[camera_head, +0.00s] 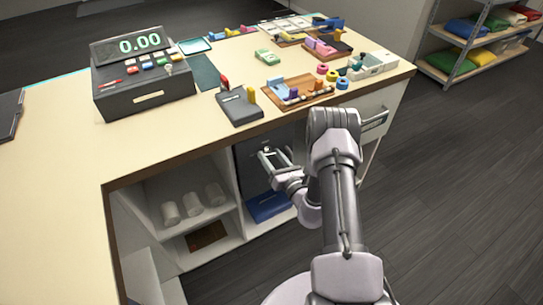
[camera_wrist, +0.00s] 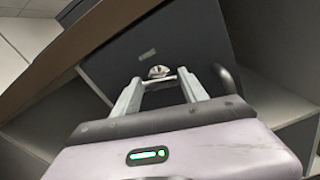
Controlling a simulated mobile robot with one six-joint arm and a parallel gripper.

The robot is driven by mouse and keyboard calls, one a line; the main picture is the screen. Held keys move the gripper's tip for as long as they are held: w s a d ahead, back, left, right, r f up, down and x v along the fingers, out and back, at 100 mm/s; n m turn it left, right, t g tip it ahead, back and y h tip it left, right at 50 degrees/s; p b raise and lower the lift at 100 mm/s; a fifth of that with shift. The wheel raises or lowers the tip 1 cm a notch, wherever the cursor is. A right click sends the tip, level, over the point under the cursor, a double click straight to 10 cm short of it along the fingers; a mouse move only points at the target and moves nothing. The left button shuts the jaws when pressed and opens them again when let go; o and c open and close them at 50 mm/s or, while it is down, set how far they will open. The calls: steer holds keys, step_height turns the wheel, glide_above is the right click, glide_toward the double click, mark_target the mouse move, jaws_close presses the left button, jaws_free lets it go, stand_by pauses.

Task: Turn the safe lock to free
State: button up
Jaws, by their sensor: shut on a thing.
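The safe is a dark grey box under the counter; its door fills the middle of the wrist view (camera_wrist: 185,35) and its dark front shows in the head view (camera_head: 248,158). The safe lock (camera_wrist: 158,71) is a small silvery knob on that door, below a small grey label. My gripper (camera_wrist: 160,80) reaches in under the counter edge and is shut on the lock, with one finger on each side of it. The fingers and the tilted view partly hide the lock, and I cannot tell which way it is turned.
A dark curved handle (camera_wrist: 226,78) stands out right of the fingers. The counter edge (camera_wrist: 85,45) hangs close above. Left of the safe are shelves with white rolls (camera_head: 190,202). A blue item (camera_head: 268,206) lies below. A cash register (camera_head: 143,75) and small goods stand on the counter.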

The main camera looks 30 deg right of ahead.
steer(key=m+p, duration=0.1)
steer(key=m, duration=0.6)
steer(key=m+p, duration=0.1)
steer(key=m, duration=0.2)
steer(key=shift+f+m, duration=0.1)
steer(key=shift+m, duration=2.1)
steer(key=o, duration=1.4)
steer(key=s+p, duration=0.1)
steer(key=s, duration=0.4)
steer(key=s+p, duration=0.2)
steer(key=s, duration=0.4)
steer(key=s+p, duration=0.1)
steer(key=s, duration=0.5)
steer(key=shift+s+d, duration=0.25)
steer(key=shift+d, duration=0.1)
